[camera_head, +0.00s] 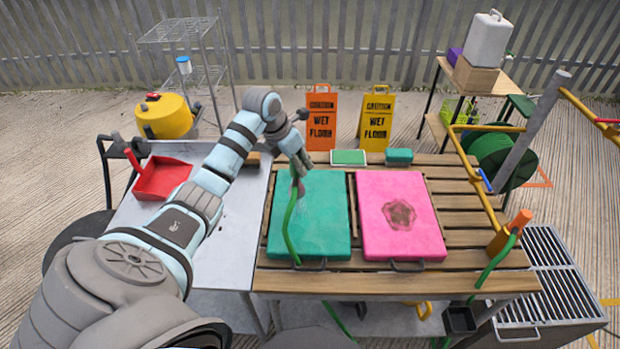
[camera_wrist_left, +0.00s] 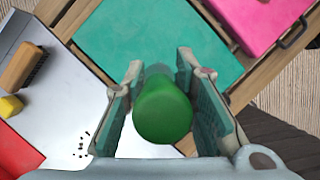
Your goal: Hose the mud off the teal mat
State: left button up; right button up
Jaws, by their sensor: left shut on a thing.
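The teal mat (camera_head: 330,230) lies on the slatted wooden table, and its top looks clean of brown mud. Faint whitish streaks, like water spray, show on it below my left gripper (camera_head: 298,178). This gripper is shut on the green hose (camera_head: 290,232), above the mat's far left part. The hose hangs down over the mat's front left edge. In the left wrist view, the hose's rounded green body (camera_wrist_left: 163,108) sits between the fingers, with part of the teal mat (camera_wrist_left: 150,35) beyond. My right gripper is not in view.
A pink mat (camera_head: 390,242) with a dark brown stain lies right of the teal one. A red dustpan (camera_head: 162,178) is on the metal top at left. A green-and-white sponge (camera_head: 348,157) and a teal block (camera_head: 399,156) lie behind the mats. A drain grate (camera_head: 548,275) stands at right.

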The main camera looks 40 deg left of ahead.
pick_arm(q)
notch_tip(320, 180, up, 7)
jog(key=p, duration=0.6)
jog(key=shift+r, duration=0.2)
jog(key=shift+f, duration=0.15)
jog(key=shift+f, duration=0.1)
